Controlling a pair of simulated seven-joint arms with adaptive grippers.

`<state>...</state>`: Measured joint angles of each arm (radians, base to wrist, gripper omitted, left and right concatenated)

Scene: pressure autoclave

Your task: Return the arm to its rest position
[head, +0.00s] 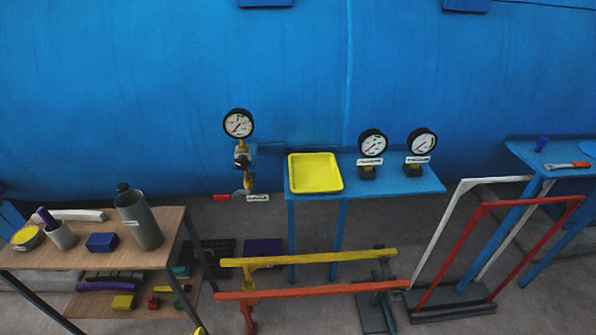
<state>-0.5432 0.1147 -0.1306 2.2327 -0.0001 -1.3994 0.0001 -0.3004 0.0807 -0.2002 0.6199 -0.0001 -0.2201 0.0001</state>
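Neither of my arms nor grippers shows in the head view, so their pose and opening are hidden. In front is a large blue autoclave vessel (300,60). A pressure gauge (238,123) on a brass valve fitting (242,157) stands at its front, with a red handle (241,194) below. A blue table (410,184) holds a yellow tray (315,173), which looks empty. Two more gauges, a left one (373,143) and a right one (422,142), stand on this table with labels.
A wooden table (75,258) at left carries a grey flask (140,220), a blue block (102,242), a cup (62,236) and a bowl (27,237). Yellow (310,257) and orange (320,290) rails and a red frame (530,201) stand low in front. A wrench (567,165) lies on the right table.

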